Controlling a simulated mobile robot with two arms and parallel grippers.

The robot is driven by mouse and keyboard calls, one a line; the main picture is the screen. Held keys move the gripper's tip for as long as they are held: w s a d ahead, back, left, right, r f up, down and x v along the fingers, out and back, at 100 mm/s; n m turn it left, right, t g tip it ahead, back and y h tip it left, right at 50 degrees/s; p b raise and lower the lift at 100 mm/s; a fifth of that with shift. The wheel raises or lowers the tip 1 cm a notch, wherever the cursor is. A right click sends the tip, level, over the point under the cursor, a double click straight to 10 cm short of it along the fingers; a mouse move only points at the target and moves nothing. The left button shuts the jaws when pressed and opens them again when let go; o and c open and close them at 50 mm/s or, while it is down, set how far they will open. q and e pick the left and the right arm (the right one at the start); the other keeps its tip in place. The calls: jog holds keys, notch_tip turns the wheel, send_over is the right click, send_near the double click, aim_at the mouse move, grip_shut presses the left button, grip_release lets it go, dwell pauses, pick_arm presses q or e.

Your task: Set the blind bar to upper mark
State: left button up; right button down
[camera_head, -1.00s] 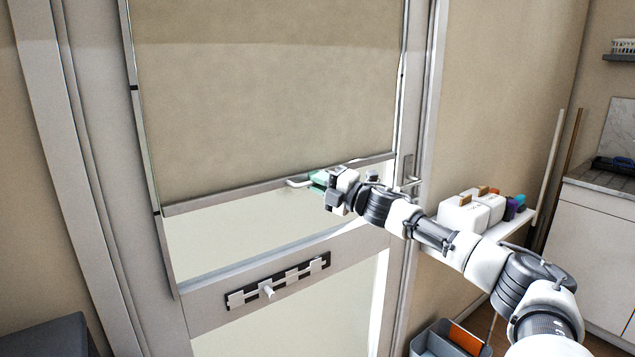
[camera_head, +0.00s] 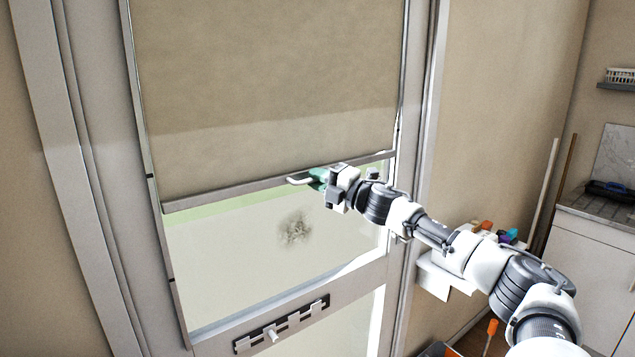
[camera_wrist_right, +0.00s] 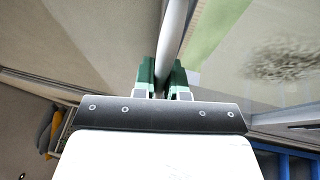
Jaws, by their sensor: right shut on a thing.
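The tan blind (camera_head: 270,90) hangs over the glass pane of a door, with a grey blind bar (camera_head: 230,190) along its lower edge. A pale handle (camera_head: 299,180) sticks out from the bar. My right gripper (camera_head: 318,178) is shut on this handle; the wrist view shows its green fingertips (camera_wrist_right: 162,78) on either side of a pale rod (camera_wrist_right: 174,40). A dark upper mark (camera_head: 150,176) shows on the left rail, a little above the bar's left end. A lower mark (camera_head: 171,279) sits well below the bar. My left gripper is out of view.
Glass with a dark smudge (camera_head: 296,230) shows below the bar. A black strip with pale pegs (camera_head: 282,325) is on the door's crossrail. A white shelf (camera_head: 434,278) with small items stands right of the door, under my arm. A counter (camera_head: 595,210) is at far right.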

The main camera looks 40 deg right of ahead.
pick_arm(q)
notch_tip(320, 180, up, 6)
jog(key=p, duration=0.4)
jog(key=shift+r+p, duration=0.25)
jog(key=shift+p, duration=0.15)
pick_arm(e)
notch_tip(320, 180, up, 7)
jog(key=shift+f, duration=0.1)
jog(key=c, duration=1.2)
grip_release()
jog(key=shift+s, duration=0.1)
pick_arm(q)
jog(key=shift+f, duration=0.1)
pick_arm(e)
jog(key=shift+s+f, duration=0.1)
jog(key=shift+f, duration=0.05)
pick_arm(q)
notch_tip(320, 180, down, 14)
jog(key=b, duration=1.4)
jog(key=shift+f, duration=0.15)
pick_arm(e)
jog(key=v, duration=1)
jog(key=shift+s, duration=0.25)
